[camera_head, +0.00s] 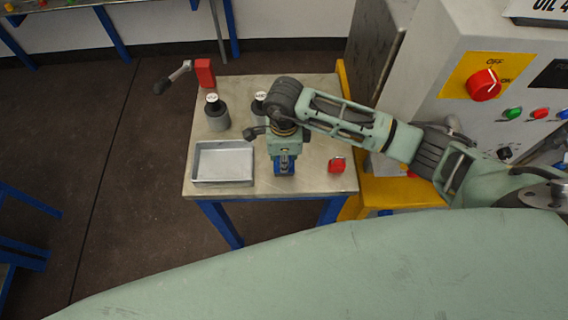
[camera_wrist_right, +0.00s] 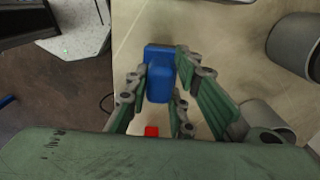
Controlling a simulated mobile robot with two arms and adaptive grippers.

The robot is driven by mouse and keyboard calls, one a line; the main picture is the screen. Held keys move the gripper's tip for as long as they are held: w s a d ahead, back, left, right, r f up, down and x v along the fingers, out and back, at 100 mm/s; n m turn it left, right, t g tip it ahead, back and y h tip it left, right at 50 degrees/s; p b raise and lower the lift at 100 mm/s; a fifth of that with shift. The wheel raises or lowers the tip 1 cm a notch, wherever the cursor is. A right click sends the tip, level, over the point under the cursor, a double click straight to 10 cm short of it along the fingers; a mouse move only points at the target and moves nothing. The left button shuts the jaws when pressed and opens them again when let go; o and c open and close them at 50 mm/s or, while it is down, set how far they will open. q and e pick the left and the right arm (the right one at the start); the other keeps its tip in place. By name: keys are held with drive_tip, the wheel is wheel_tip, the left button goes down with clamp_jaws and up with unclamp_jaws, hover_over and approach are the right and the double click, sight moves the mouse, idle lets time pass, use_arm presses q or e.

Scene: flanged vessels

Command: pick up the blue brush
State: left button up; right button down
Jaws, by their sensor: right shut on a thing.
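The blue brush (camera_wrist_right: 160,72) shows in the right wrist view as a blue block between the fingers of my right gripper (camera_wrist_right: 162,80). The fingers press on it from both sides. In the head view the right gripper (camera_head: 284,155) points down over the front middle of the metal-topped table (camera_head: 310,184). A little of the blue brush (camera_head: 284,169) shows below the gripper there, and the rest is hidden. I cannot tell whether the brush still touches the table. My left gripper is not in view.
A grey metal tray (camera_head: 222,163) lies left of the gripper. A dark bottle (camera_head: 217,115) stands behind the tray, with another beside my arm. A small red object (camera_head: 337,165) lies to the right. A red block (camera_head: 205,72) with a grey handle is at the back-left corner.

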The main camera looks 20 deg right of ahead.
wheel_tip(320, 180, up, 10)
drive_tip(key=p, duration=0.6)
